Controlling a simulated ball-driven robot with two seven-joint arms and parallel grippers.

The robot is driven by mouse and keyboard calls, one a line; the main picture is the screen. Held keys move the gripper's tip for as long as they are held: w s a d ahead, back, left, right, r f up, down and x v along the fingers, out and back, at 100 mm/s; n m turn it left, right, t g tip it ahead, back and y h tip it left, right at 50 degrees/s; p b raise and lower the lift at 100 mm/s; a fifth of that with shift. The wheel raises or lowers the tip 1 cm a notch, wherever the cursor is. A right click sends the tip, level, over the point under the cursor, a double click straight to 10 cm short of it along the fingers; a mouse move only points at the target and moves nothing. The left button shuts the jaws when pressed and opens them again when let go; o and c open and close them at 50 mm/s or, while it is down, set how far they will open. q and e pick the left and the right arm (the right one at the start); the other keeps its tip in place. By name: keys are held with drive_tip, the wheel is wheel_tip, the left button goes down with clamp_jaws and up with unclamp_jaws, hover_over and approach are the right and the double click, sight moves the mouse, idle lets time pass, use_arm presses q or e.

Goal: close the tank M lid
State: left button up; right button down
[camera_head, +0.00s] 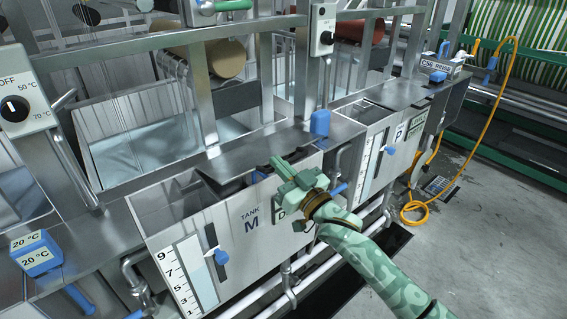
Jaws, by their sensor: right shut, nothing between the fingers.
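Tank M (250,222) is a grey metal tank in the middle of the head view, with "TANK M" on its front. A flat, shiny metal plate that looks like its lid (240,152) lies over the top. A dark gap shows below the plate's front edge, so it does not look flush there. My right gripper (283,168) is green and shut, with nothing between its fingers. It is at the tank's top front edge and hides part of that edge. A small blue piece shows just left of the fingers; I cannot tell whether they touch it. My left gripper is not in view.
Tank P (378,150) stands to the right, with a blue block (320,122) between the tanks. A blue temperature block (36,252) is at left. Metal frame posts (201,95) rise behind the lid. A yellow hose (415,208) lies on the open floor at right.

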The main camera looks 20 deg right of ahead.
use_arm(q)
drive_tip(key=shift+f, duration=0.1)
use_arm(e)
drive_tip(key=shift+f, duration=0.25)
